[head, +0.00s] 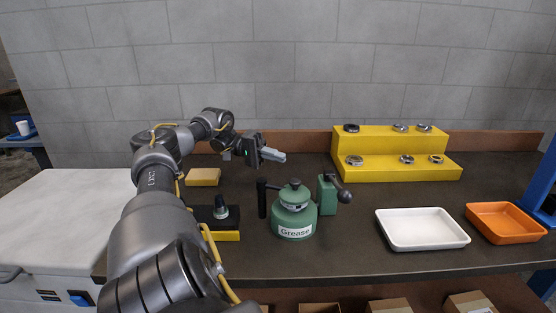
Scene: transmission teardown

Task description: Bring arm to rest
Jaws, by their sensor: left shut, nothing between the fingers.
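My left arm (157,185) comes in from the lower left and reaches forward over the dark workbench (355,228). Its gripper (278,156) is shut and empty, and its fingers point to the right. The gripper appears raised above the back part of the bench, behind the green grease can (294,213) in the picture. My right gripper does not show.
A yellow stepped stand (390,173) holds several metal rings. A white tray (422,244) and an orange tray (506,238) lie at the right. A yellow block (203,177) and a yellow-and-black fixture (226,236) are near my left arm. The bench between the can and white tray is clear.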

